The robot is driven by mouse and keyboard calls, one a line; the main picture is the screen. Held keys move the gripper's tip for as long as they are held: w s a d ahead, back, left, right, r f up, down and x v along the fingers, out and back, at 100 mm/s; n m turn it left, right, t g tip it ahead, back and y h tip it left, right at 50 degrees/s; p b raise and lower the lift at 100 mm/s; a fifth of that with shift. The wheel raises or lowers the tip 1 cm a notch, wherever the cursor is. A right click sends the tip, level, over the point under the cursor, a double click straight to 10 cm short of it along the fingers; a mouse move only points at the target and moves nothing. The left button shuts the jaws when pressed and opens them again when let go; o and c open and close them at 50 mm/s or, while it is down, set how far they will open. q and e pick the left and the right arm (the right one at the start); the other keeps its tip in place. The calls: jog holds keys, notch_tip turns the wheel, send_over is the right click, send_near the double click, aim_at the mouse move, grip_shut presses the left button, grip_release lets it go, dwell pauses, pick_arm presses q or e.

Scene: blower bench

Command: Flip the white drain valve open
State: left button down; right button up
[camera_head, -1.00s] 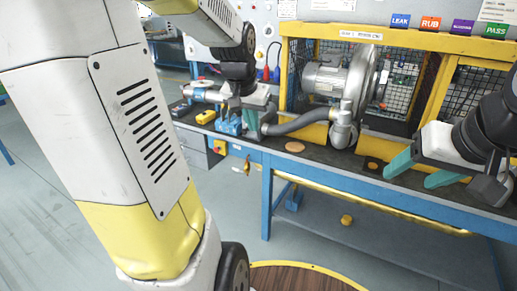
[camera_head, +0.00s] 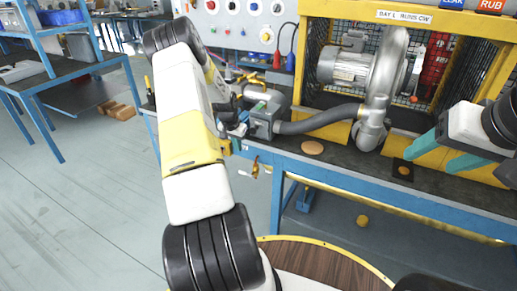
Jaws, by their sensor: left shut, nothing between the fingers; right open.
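I cannot pick out the white drain valve with certainty. The grey blower (camera_head: 388,68) stands on the bench, with a ribbed hose (camera_head: 318,122) running left to a grey housing (camera_head: 263,122). My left gripper (camera_head: 257,106) is mostly hidden behind my own forearm. Only a small teal part shows by the top of the grey housing, and I cannot tell whether it touches. Its fingers are shut with nothing between them. My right gripper (camera_head: 440,153) is at the right, open and empty, with teal fingers apart above the bench, right of the blower's outlet.
The blue-edged bench (camera_head: 340,176) carries an orange disc (camera_head: 312,148) and a dark square pad (camera_head: 403,170). A yellow mesh guard (camera_head: 330,22) surrounds the blower. A blue shelf rack (camera_head: 50,60) stands far left. Floor is clear at left.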

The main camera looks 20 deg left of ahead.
pick_arm(q)
jog(key=shift+w+a+f, duration=0.2)
jog(key=shift+a+f, duration=0.1)
jog(key=shift+f, duration=0.2)
jog(key=shift+w+a+f, duration=0.2)
jog(key=shift+a+f, duration=0.05)
jog(key=shift+f, duration=0.25)
send_over(243, 173)
notch_tip(243, 173, down, 12)
jog(key=shift+a+f, duration=0.35)
jog(key=shift+f, duration=0.45)
